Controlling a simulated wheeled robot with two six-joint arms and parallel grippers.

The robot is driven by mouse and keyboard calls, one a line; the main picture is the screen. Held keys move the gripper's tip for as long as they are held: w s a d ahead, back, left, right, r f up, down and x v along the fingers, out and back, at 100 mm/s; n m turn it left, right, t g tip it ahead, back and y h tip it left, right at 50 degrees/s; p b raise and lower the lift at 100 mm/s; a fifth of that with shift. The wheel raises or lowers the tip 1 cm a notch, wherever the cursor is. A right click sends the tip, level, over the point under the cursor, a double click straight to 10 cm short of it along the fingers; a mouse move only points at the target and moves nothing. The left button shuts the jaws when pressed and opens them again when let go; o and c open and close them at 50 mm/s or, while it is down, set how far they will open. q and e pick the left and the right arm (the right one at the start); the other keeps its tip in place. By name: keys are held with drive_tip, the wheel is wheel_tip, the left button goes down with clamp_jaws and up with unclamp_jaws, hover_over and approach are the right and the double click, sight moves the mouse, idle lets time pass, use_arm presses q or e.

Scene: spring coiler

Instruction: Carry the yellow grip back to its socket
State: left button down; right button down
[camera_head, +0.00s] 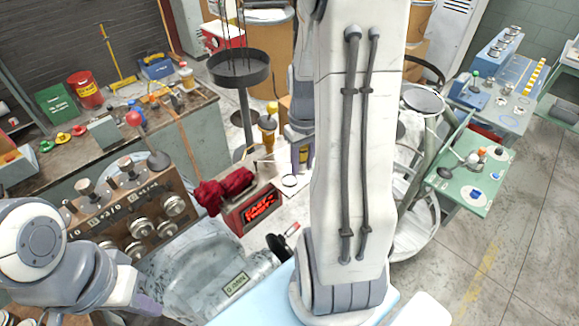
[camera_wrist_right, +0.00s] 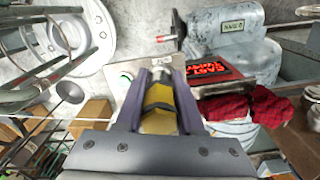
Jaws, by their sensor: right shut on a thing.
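The yellow grip (camera_wrist_right: 160,105), with a dark band around it, is between the two purple fingers of my right gripper (camera_wrist_right: 160,82) in the right wrist view. A silvery end shows beyond the fingertips. In the head view my right gripper (camera_head: 301,150) points down beside the red-lettered box, with a bit of yellow between its fingers; my white arm covers much of that area. I cannot pick out the socket for certain. My left arm comes in at the lower left; only a purple edge of my left gripper (camera_head: 148,304) shows, and its jaws cannot be made out.
A box with a lit red sign (camera_head: 260,208) carries a crumpled red cloth (camera_head: 224,188). A grey machine with a nameplate (camera_head: 236,284) and a red-tipped rod (camera_head: 292,230) are in front. Another yellow, dark-banded thing (camera_head: 268,124) stands behind. A green table (camera_head: 455,188) is right.

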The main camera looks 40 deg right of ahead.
drive_tip(key=p, duration=0.1)
hover_over(290, 180)
wheel_tip(290, 180, down, 3)
drive_tip(key=shift+r, duration=0.2)
wheel_tip(290, 180, down, 4)
drive_tip(key=shift+r+p, duration=0.2)
drive_tip(key=shift+p, duration=0.6)
drive_tip(key=shift+f, duration=0.2)
drive_tip(key=shift+f, duration=0.2)
drive_tip(key=c, duration=0.5)
unclamp_jaws()
drive_tip(key=shift+r, duration=0.1)
